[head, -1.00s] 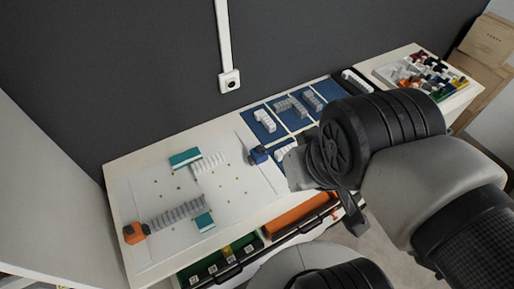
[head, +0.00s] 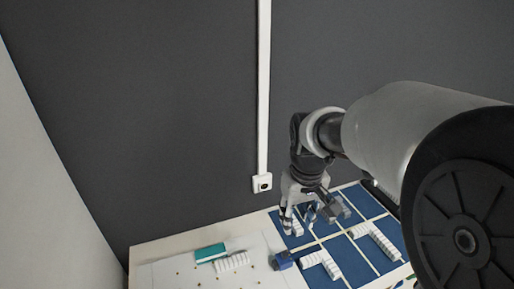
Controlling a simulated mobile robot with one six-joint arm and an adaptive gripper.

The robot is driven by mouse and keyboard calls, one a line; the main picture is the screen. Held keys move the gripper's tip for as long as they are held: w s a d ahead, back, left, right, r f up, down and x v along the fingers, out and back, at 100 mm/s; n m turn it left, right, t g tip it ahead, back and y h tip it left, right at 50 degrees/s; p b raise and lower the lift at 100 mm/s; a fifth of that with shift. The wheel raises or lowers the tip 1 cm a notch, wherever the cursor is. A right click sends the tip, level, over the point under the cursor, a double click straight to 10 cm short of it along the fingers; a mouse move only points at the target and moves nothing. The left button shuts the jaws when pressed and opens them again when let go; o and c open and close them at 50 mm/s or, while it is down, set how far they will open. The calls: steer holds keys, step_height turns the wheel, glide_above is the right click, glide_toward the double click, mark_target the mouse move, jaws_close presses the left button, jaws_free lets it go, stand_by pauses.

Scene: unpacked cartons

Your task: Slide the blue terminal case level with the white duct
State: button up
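The blue terminal case (head: 282,260) is a small dark-blue block at the right edge of the white board (head: 190,274). The white duct (head: 232,263), a short ribbed piece, lies on the board to its left, with a bare gap between them. The case sits a little right of the duct's right end. My gripper (head: 313,215) hangs above the blue mat, up and right of the case and apart from it. Its fingers look spread, with nothing seen between them. The lower part of the board is cut off by the frame.
A teal block (head: 210,252) lies just behind the white duct. The blue mat (head: 352,262) with pale dividers holds white ribbed pieces (head: 320,263). A dark wall with a socket (head: 262,183) stands behind. My arm covers the right side.

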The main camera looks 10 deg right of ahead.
steer(key=g+p, duration=0.1)
glide_above(285, 253)
step_height(285, 253, down, 6)
steer(key=shift+n, duration=0.4)
step_height(285, 253, down, 18)
steer(key=b, duration=0.3)
steer(key=shift+c, duration=0.5)
jaws_close()
